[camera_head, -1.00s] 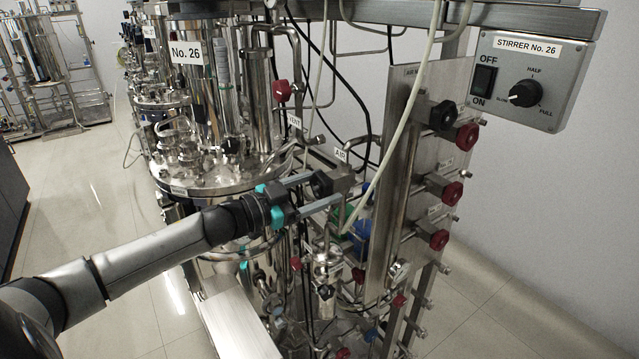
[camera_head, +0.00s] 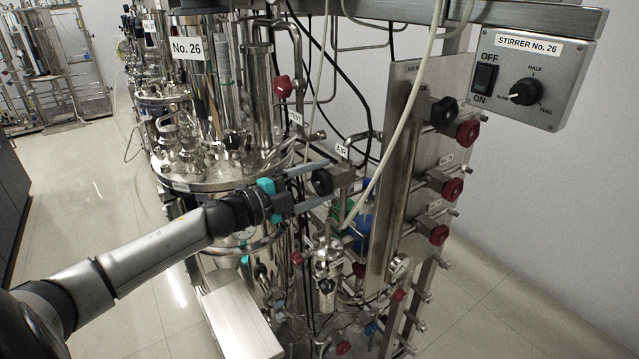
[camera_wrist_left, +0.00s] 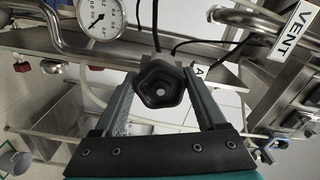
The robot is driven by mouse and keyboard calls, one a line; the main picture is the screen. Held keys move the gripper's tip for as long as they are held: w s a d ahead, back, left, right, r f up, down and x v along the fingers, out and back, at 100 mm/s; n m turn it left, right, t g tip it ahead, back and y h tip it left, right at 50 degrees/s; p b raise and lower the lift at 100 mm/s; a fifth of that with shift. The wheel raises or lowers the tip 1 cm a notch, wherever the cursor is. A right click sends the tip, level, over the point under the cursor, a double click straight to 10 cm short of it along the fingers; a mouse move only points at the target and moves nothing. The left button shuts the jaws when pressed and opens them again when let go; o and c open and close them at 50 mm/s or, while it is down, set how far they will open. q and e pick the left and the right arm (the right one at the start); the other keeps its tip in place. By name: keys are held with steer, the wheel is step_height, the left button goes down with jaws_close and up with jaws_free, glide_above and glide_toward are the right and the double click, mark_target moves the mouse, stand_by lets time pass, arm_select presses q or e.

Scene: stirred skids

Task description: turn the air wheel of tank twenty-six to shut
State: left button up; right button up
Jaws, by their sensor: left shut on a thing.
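The air wheel is a small black handwheel (camera_head: 323,182) beside the tag that reads AIR (camera_head: 342,150), at the right of the tank labelled No. 26 (camera_head: 187,48). My left gripper (camera_head: 318,183) reaches it from the left, with its fingers on either side of the wheel. In the left wrist view the black wheel (camera_wrist_left: 160,88) sits between the two fingertips, and the gripper is shut on it. Part of the AIR tag shows behind the right finger there. My right gripper is in neither view.
A VENT tag (camera_head: 296,118) and a red knob (camera_head: 283,87) are close above. A panel with red knobs (camera_head: 440,234) and a black knob stands to the right, below the stirrer box (camera_head: 530,80). A pale hose (camera_head: 405,115) hangs nearby. A gauge (camera_wrist_left: 101,17) shows in the wrist view.

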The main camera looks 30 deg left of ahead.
arm_select(q)
steer(key=m+b, duration=0.1)
steer(key=m, duration=0.4)
steer(key=shift+r+m, duration=0.1)
steer(key=shift+m, duration=0.2)
steer(key=m+b, duration=0.2)
steer(key=m, duration=0.3)
steer(key=shift+r+m, duration=0.1)
steer(key=shift+m, duration=0.5)
steer(key=o, duration=1.3)
steer(key=shift+s, duration=0.1)
steer(key=shift+b+v, duration=0.4)
steer(key=shift+v, duration=0.45)
steer(key=v, duration=1.3)
steer(key=shift+s+a, duration=0.1)
steer(key=shift+s, duration=0.1)
